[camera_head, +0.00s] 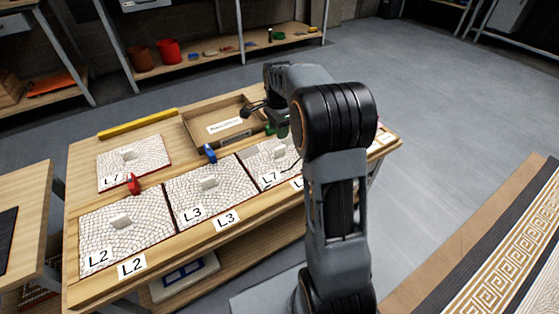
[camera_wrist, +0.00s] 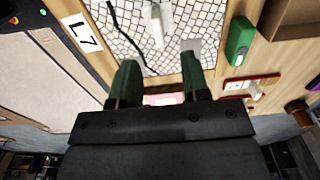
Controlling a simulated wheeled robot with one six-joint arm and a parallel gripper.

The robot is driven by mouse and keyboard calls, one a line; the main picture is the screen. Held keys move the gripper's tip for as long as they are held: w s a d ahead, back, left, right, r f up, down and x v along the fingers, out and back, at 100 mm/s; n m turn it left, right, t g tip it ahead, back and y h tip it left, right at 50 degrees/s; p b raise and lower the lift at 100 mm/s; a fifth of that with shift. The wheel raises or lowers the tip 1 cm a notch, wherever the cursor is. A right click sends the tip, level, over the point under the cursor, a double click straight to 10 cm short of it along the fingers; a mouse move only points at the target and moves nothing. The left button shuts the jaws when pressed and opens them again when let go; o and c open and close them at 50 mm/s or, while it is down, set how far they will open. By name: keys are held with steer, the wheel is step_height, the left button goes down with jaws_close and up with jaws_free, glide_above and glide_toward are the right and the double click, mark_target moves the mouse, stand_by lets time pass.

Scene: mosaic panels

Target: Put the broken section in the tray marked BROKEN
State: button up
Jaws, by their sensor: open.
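The mosaic section with a dark crack line (camera_head: 282,163) lies at the right end of the row, by an L7 label; it also shows in the wrist view (camera_wrist: 180,20) with a pale grip block (camera_wrist: 157,25) on it. My gripper (camera_wrist: 160,75) is open and empty, its two green fingers apart at the edge of this section. In the head view my gripper (camera_head: 283,128) is over the row's right end, partly hidden by my arm. A shallow wooden tray (camera_head: 192,133) stands behind the row; its label (camera_head: 225,126) is too small to read surely.
Sections L2 (camera_head: 120,240) and L3 (camera_head: 190,205) lie left in the row. An uncracked L7 section (camera_head: 150,155) lies behind. Red (camera_head: 134,184), blue (camera_head: 210,153) and green (camera_wrist: 240,40) clamps stand near the row. A yellow bar (camera_head: 138,123) lies at the back edge.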

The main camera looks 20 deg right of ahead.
mark_target(280, 147)
steer(key=shift+f+b, duration=0.55)
steer(key=shift+f, duration=1.45)
steer(key=shift+s+d+f+b, duration=0.1)
steer(key=shift+f+b, duration=0.7)
steer(key=shift+f, duration=0.5)
steer(key=shift+s+d+f+b, duration=0.1)
steer(key=shift+f+b, duration=0.7)
steer(key=shift+f, duration=0.45)
jaws_close()
steer(key=shift+w+r, duration=0.1)
